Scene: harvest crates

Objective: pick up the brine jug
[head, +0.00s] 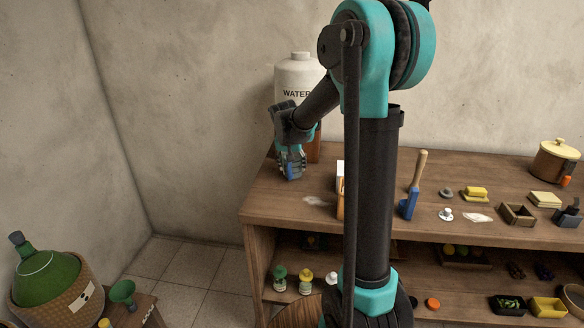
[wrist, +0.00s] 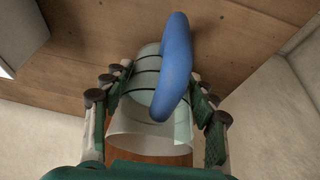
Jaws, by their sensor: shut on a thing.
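The brine jug (wrist: 147,82) shows in the wrist view as a pale, translucent cylinder with dark bands and a thick blue handle along its right side. My gripper (wrist: 158,98) is shut on it, with a finger on either side of the body. In the head view my gripper (head: 291,160) is over the left end of the tabletop, and part of the jug shows blue (head: 293,172) below it. The fingers hide most of the jug in the head view. I cannot tell whether its base touches the wood.
A white water container (head: 298,75) stands just behind my gripper. The wooden table (head: 275,205) has a white patch to the right, then a blue wooden-handled tool (head: 409,203) and several small items. A green demijohn (head: 48,277) stands on the left, apart from the table.

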